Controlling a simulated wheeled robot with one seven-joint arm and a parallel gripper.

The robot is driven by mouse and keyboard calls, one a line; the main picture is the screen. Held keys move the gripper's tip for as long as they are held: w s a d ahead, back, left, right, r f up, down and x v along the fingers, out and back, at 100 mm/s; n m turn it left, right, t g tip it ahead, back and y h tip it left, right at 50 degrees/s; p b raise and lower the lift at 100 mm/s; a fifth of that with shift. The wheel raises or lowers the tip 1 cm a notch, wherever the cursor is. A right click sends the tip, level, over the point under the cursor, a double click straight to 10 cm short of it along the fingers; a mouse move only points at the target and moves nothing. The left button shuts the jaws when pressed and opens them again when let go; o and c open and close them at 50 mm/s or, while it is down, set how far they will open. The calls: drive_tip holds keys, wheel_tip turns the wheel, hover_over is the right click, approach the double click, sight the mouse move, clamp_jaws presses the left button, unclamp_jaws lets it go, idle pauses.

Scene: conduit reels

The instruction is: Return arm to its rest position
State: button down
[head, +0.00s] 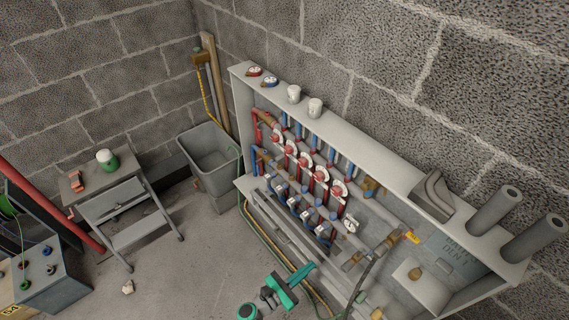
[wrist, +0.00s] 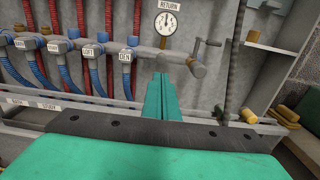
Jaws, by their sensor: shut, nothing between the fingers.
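My gripper (head: 305,270) shows in the head view at the lower middle, a green and black end held in front of the lower pipes of the manifold cabinet (head: 386,137). In the wrist view my gripper's green fingers (wrist: 160,98) are together with nothing between them. They point at the cabinet's pipework, just below the round gauge (wrist: 167,23) labelled RETURN. A crank-like handle (wrist: 205,50) is to the right of the fingertips. I cannot tell the exact gap between the fingertips and the pipes.
A grey bin (head: 209,158) stands left of the cabinet. A step stool (head: 120,205) holds a green-and-white pot (head: 107,159). A reel crate (head: 55,285) is at the lower left. Grey tubes (head: 495,211) stand on the cabinet's right end. The floor (head: 190,255) between is mostly clear.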

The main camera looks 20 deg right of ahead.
drive_tip(key=shift+s, duration=0.1)
drive_tip(key=s+a+r+m+t+y, duration=0.4)
drive_tip(key=s+a+r+m+y, duration=0.4)
drive_tip(key=s+a+r+m, duration=0.2)
drive_tip(key=s+a+r+m+t+y, duration=0.4)
drive_tip(key=s+a+r+m+y, duration=0.4)
drive_tip(key=s+a+r+m, duration=0.2)
drive_tip(key=s+r+m, duration=0.2)
drive_tip(key=s+r, duration=0.2)
drive_tip(key=r, duration=0.1)
drive_tip(key=shift+y, duration=0.3)
drive_tip(key=shift+s+t, duration=0.15)
drive_tip(key=shift+t, duration=0.15)
idle(0.5)
